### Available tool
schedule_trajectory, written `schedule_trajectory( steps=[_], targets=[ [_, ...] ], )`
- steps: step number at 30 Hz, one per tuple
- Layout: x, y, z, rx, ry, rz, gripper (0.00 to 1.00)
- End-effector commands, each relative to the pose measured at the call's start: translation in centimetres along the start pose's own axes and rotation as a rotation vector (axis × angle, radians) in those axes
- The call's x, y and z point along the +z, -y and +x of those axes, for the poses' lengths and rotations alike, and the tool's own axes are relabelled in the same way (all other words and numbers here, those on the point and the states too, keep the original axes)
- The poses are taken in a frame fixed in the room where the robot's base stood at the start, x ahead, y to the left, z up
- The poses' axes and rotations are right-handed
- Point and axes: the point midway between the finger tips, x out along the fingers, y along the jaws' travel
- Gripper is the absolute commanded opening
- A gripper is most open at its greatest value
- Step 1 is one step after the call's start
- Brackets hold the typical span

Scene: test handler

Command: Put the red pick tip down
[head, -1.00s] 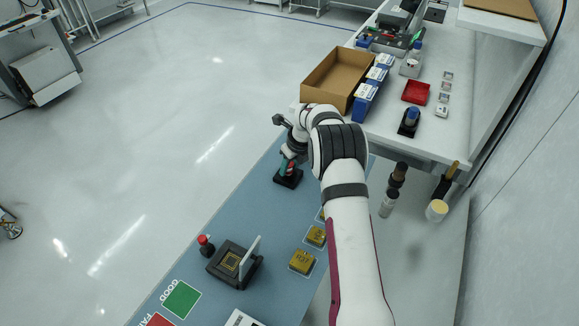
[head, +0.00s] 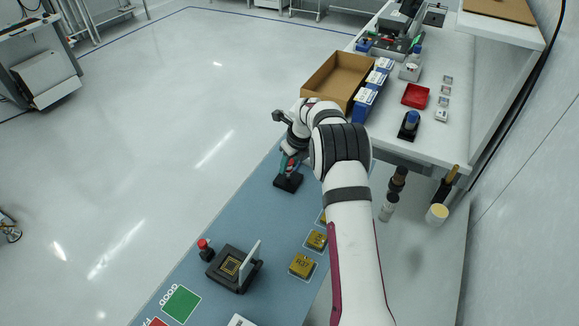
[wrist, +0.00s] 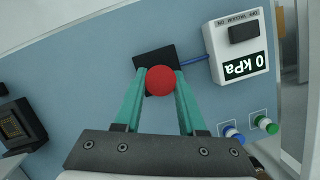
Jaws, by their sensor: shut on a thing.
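The red pick tip shows in the wrist view as a round red top (wrist: 160,81) between the teal fingers. My gripper (wrist: 163,78) is shut on it. Below and beyond it in that view lies a black block (wrist: 154,59), partly covered by the tip and fingers. In the head view my gripper (head: 290,164) is just over this black block (head: 288,182) at the far end of the blue-grey bench. Whether the lower end of the tip touches the block is hidden.
A white gauge box (wrist: 240,48) reading 0 kPa joins the block by a blue tube. Blue (wrist: 233,135) and green (wrist: 265,123) round-topped pieces stand nearby. A socket with raised lid (head: 232,266) and a red-topped piece (head: 204,246) are nearer on the bench.

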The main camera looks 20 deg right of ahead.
Motion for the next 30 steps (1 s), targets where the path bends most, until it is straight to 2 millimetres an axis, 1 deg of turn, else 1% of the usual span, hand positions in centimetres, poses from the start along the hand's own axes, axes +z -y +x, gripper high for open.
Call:
schedule_trajectory(
  steps=[11,14,16,17,20,21,23,24,26,27,29,30],
  targets=[
    [0.0,-0.1,0.0,0.001,0.0,-0.003,0.0],
    [0.2,-1.1,-0.1,0.016,0.001,-0.051,0.0],
    [0.4,-2.8,-0.3,0.041,0.0,-0.13,0.0],
    [0.5,-3.8,-0.4,0.056,0.0,-0.177,0.0],
    [0.7,-7.8,-0.9,0.115,0.001,-0.369,0.0],
    [0.6,-9.5,-1.2,0.142,0.001,-0.458,0.0],
    [0.4,-12.4,-1.7,0.188,0.001,-0.599,0.0],
    [0.1,-14.4,-2.0,0.22,0.001,-0.703,0.0],
    [-0.4,-17.6,-2.7,0.271,0.001,-0.871,0.0],
    [-1.0,-19.8,-3.2,0.309,0.0,-0.989,0.0],
    [-2.1,-23.1,-4.1,0.367,0.001,-1.177,0.0],
    [-3.0,-25.2,-4.8,0.407,0.0,-1.306,0.0]
  ],
)
